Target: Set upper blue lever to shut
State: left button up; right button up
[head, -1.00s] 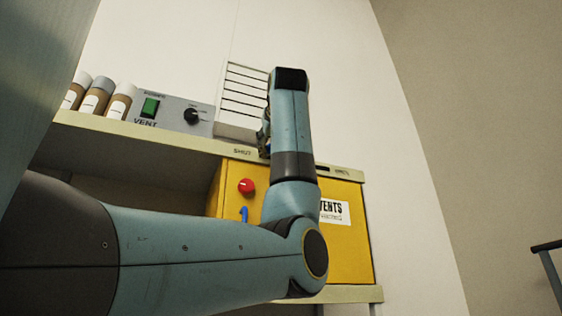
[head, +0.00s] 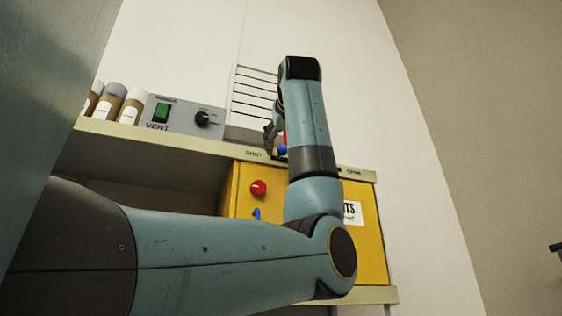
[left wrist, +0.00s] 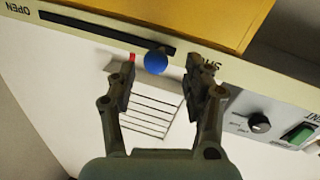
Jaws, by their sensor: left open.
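The upper blue lever shows as a round blue knob (left wrist: 155,62) in the left wrist view, at the SHUT end of a dark slot (left wrist: 100,30) in the cream shelf edge. In the head view the knob (head: 282,150) is partly hidden by my left forearm, just right of the SHUT label (head: 254,154). My left gripper (left wrist: 160,78) is open, with one finger on each side of the knob; I cannot tell whether either touches it. In the head view the left gripper (head: 270,137) is mostly hidden behind its arm. My right gripper is out of view.
Below the shelf, a yellow box (head: 368,250) carries a red knob (head: 258,188) and a lower blue lever (head: 257,213). On the shelf stand a grey VENT panel (head: 183,118) and brown-and-white cylinders (head: 108,103). A white slatted grille (head: 252,98) is behind.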

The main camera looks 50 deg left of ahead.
pick_arm(q)
jog(key=v, duration=0.9)
jog(key=shift+d, duration=0.15)
